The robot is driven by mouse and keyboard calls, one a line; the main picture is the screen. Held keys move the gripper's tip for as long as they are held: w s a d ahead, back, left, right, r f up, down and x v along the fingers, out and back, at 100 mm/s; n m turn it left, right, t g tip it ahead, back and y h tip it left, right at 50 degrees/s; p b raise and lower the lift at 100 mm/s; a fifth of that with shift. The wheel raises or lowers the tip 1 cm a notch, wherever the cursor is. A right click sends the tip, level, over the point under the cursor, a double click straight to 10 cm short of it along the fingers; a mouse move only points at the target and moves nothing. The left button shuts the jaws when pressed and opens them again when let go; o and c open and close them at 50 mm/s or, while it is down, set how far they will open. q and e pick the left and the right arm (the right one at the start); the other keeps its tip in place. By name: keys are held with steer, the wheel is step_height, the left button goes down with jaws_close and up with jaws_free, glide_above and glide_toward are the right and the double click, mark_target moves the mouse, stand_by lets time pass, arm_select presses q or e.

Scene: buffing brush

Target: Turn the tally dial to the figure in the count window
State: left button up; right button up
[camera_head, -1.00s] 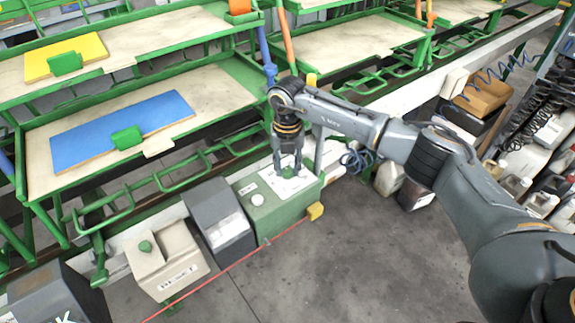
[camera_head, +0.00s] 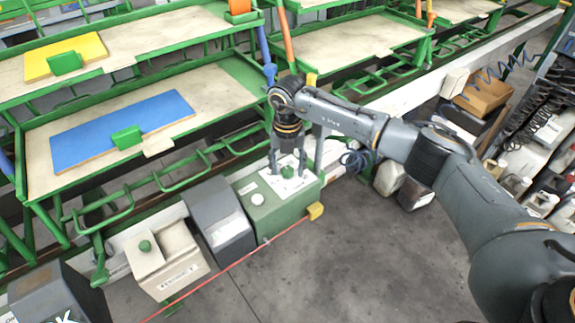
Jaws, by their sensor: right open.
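A green box (camera_head: 268,222) stands on the rail at the middle. Its top carries a white plate (camera_head: 300,185) with a small green dial knob (camera_head: 288,172). The marks on the plate are too small to read, and I cannot make out a figure in a count window. My right gripper (camera_head: 288,168) points down over the plate. Its fingers are spread, one on each side of the knob; I cannot tell whether they touch it. My left gripper is not in view.
A red line (camera_head: 235,265) runs in front. Racks with blue (camera_head: 90,140) and yellow boards stand behind.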

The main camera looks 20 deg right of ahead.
mark_target(287, 169)
step_height(287, 169, up, 12)
stand_by(0.5)
